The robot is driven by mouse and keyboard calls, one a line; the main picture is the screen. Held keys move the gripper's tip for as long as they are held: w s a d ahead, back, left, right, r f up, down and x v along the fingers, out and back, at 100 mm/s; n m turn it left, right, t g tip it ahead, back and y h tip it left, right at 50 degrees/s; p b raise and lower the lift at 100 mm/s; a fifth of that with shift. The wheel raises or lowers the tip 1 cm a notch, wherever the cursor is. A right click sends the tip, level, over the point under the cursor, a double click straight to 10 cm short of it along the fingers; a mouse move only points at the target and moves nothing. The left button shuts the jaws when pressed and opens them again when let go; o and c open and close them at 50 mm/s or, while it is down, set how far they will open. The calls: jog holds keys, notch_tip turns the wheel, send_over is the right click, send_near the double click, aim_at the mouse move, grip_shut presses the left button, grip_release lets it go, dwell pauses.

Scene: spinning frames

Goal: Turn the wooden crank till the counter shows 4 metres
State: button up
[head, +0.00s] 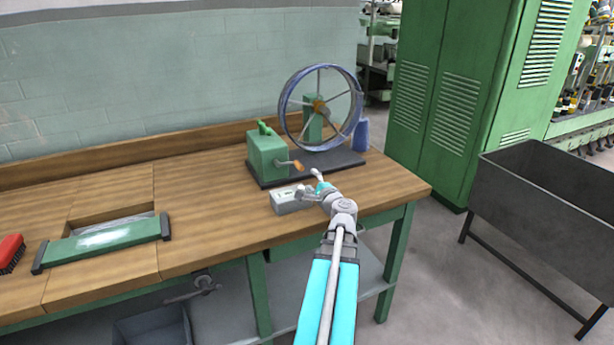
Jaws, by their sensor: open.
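The wooden crank (298,165) shows as an orange-brown knob on a short arm at the right side of a green gear box (266,155). A large spoked wheel (287,95) with a blue rim stands behind it on the same dark base. My gripper (316,174) is open, just right of and slightly below the knob, and looks apart from it. Its fingers are small and partly hidden by my wrist. A small pale grey box (289,202) sits on the bench in front of the base. I cannot tell whether it is the counter, and no figure is readable.
The wooden bench (210,195) has bare room left of the machine. A green-framed panel (100,242) and a red brush (11,252) lie at the left. A blue bottle-like object (361,135) stands by the wheel. A dark metal trough (550,190) and green cabinet (440,90) are right.

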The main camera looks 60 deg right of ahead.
jog(key=shift+v, duration=0.75)
jog(key=shift+d+r+p, duration=0.1)
jog(key=shift+r+p, duration=0.1)
jog(key=shift+p, duration=0.1)
jog(key=c, duration=0.6)
jog(key=shift+w+r+n, duration=0.15)
jog(key=shift+r+n, duration=0.05)
jog(key=shift+n, duration=0.1)
jog(key=shift+c, duration=1.2)
jog(key=shift+d+r+n+y+p, duration=0.1)
jog(key=shift+r+n+y+p, duration=0.25)
jog(key=shift+p, duration=0.3)
grip_shut()
jog(key=d+r+n+g+y+p, duration=0.2)
jog(key=r+n+p, duration=0.4)
jog(key=n+p, duration=0.3)
jog(key=d+r+n+g+y+p, duration=0.3)
jog(key=n+p, duration=0.6)
jog(key=p, duration=0.6)
notch_tip(320, 180, up, 3)
jog(key=shift+r+g+y+p, duration=0.2)
jog(key=shift+g+y+p, duration=0.1)
jog(key=shift+y, duration=0.65)
jog(key=shift+n, duration=0.25)
